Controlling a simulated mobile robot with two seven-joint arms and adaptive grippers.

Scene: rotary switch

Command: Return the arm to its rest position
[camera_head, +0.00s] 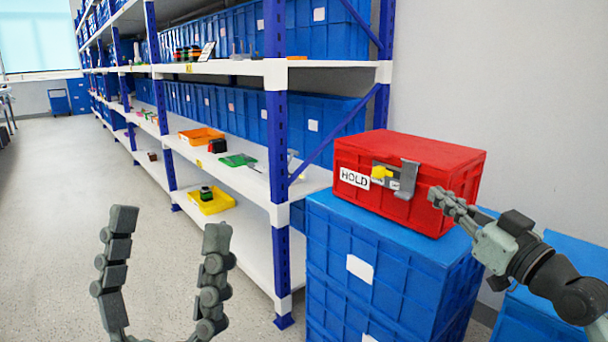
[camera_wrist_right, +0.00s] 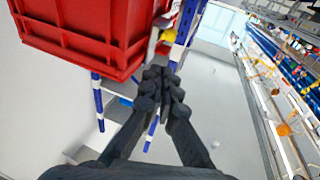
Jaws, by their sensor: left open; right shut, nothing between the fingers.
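A red box (camera_head: 410,170) labelled HOLD stands on blue crates. On its front is a grey bracket (camera_head: 407,179) with a yellow rotary knob (camera_head: 381,172). My right gripper (camera_head: 436,195) is shut and empty, just right of the bracket and in front of the box; I cannot tell whether it touches. In the right wrist view its fingers (camera_wrist_right: 163,75) are together, with the red box (camera_wrist_right: 90,30) at upper left and the yellow knob (camera_wrist_right: 168,36) beyond the fingertips. My left gripper (camera_head: 170,222) is open and empty, pointing up at the lower left.
Blue crates (camera_head: 375,275) stand under the red box. A shelf rack with blue posts (camera_head: 277,150) holds blue bins, an orange tray (camera_head: 201,136), a green tray (camera_head: 238,160) and a yellow tray (camera_head: 211,202). The floor (camera_head: 60,200) at left is clear.

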